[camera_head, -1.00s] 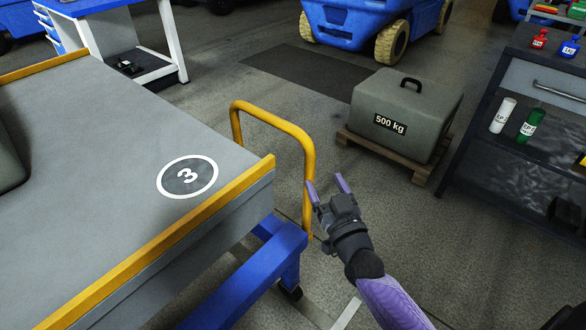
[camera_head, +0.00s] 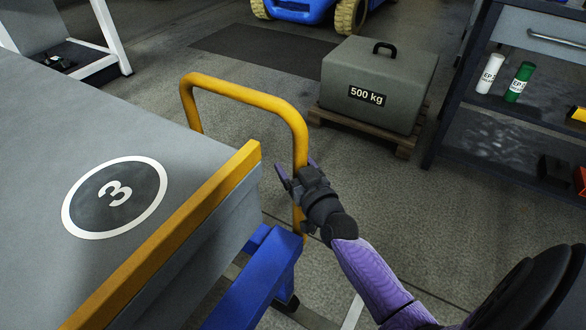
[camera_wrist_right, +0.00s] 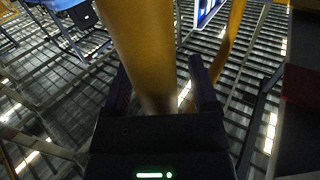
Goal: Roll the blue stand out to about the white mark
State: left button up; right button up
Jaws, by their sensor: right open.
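The blue stand (camera_head: 245,287) has a grey top with yellow edging and a white-ringed number 3. Its yellow tube handle (camera_head: 243,92) rises at the right end. My right gripper (camera_head: 297,170) is open at the handle's near upright. In the right wrist view the yellow upright (camera_wrist_right: 145,50) stands between the two spread fingers; I cannot tell whether they touch it. A white mark (camera_head: 352,312) on the floor shows at the bottom, right of the stand. My left gripper is out of view.
A grey 500 kg weight (camera_head: 375,85) sits on a wooden pallet (camera_head: 360,135) beyond the handle. A dark shelf unit (camera_head: 480,125) with bottles stands at the right. A blue vehicle (camera_head: 300,10) is at the back.

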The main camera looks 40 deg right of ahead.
jog(key=shift+w, duration=0.1)
grip_shut()
dwell(0.9)
dwell(0.4)
